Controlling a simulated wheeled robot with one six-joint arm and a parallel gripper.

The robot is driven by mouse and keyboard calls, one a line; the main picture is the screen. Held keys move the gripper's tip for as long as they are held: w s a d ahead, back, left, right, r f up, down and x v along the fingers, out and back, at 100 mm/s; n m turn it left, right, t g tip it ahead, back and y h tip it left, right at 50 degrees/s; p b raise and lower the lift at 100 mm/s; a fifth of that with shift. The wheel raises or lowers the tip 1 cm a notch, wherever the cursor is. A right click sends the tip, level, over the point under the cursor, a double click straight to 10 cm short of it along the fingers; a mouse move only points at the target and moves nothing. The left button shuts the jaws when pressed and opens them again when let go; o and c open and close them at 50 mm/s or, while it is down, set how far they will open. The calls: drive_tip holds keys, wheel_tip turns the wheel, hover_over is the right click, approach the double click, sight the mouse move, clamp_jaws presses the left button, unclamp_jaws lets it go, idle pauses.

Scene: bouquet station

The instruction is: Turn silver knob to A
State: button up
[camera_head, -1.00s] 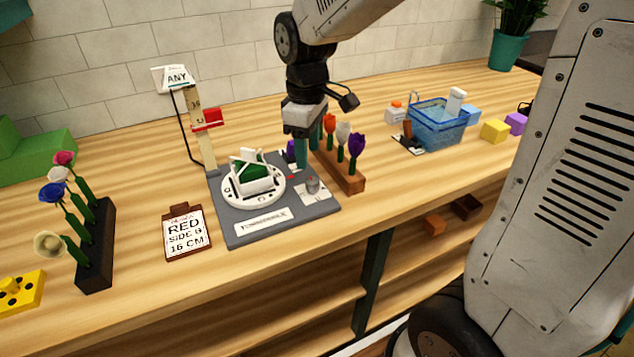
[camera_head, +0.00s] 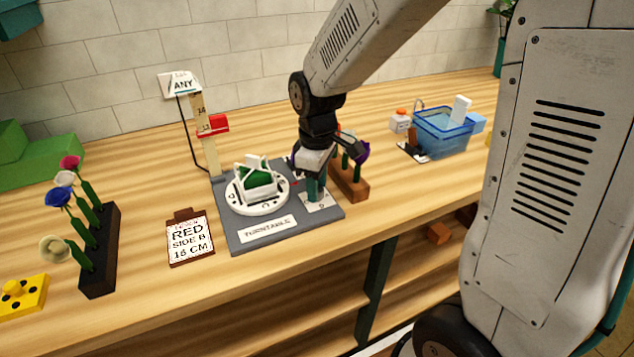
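The grey turntable base (camera_head: 240,238) carries a round white plate (camera_head: 236,205) with a white frame and a green piece on it. A small white label plate (camera_head: 318,206) lies at the base's right side. The silver knob on that label plate is hidden behind my gripper. My gripper (camera_head: 315,194) points down with its teal fingertips right at the knob's place. I cannot tell whether the fingers are open or shut on the knob, nor which letter the knob points to.
A wooden flower block (camera_head: 352,187) stands close to the right of my gripper. A sign board (camera_head: 190,238) and a black flower rack (camera_head: 98,270) are on the left. A ruler post (camera_head: 207,150) stands behind the turntable. A blue basket (camera_head: 443,138) is farther right.

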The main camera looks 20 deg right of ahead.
drive_tip(key=c, duration=0.6)
drive_tip(key=shift+m, duration=0.3)
drive_tip(key=m, duration=1.1)
drive_tip(key=shift+m, duration=0.3)
drive_tip(key=m, duration=0.5)
drive_tip(key=shift+m, duration=0.4)
drive_tip(key=o, duration=1)
drive_tip(key=shift+c, duration=0.2)
